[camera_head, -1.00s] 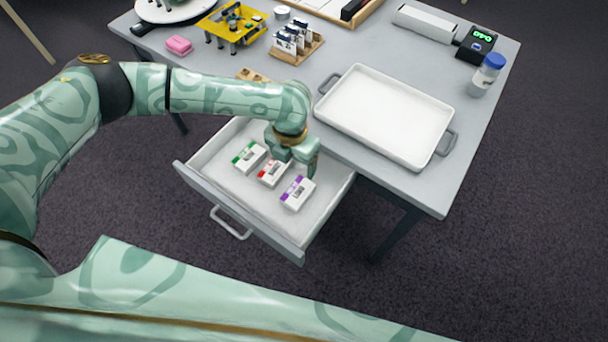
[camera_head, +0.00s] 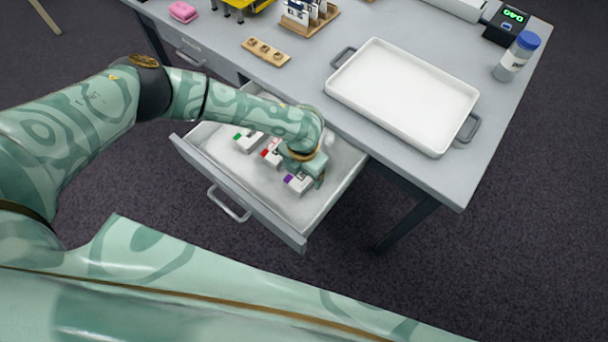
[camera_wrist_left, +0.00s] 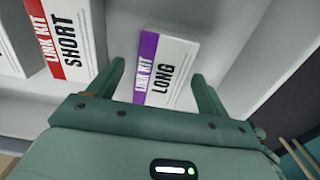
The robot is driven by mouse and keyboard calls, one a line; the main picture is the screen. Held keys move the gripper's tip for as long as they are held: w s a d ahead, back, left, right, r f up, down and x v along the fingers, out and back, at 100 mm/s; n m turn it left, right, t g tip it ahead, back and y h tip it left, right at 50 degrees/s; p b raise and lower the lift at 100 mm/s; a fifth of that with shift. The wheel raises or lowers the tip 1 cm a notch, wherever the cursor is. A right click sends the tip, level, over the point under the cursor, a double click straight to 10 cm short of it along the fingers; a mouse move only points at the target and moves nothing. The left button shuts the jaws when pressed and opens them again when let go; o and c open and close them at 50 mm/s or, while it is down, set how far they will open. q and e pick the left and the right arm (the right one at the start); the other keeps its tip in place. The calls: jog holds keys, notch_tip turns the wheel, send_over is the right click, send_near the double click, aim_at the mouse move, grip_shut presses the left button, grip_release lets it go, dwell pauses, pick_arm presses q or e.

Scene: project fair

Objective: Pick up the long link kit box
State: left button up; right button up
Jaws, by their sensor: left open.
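The long link kit box (camera_head: 297,183) is white with a purple end and lies in the open drawer, nearest its front right. In the left wrist view the long link kit box (camera_wrist_left: 168,70) shows the words LINK KIT LONG and lies between and beyond my two fingertips. My left gripper (camera_head: 312,176) is over it, open and empty; it also shows in the left wrist view (camera_wrist_left: 160,75). The gripper hides part of the box in the head view. My right gripper is not in view.
A red-ended SHORT link kit box (camera_head: 271,152) and a green-ended box (camera_head: 247,142) lie beside it in the drawer (camera_head: 230,172). The table above holds a white tray (camera_head: 400,95), a blue-capped bottle (camera_head: 515,58) and a wooden block (camera_head: 266,52).

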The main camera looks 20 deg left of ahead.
pick_arm(q)
jog(key=shift+f, duration=0.7)
jog(key=shift+r, duration=0.15)
jog(key=c, duration=1.1)
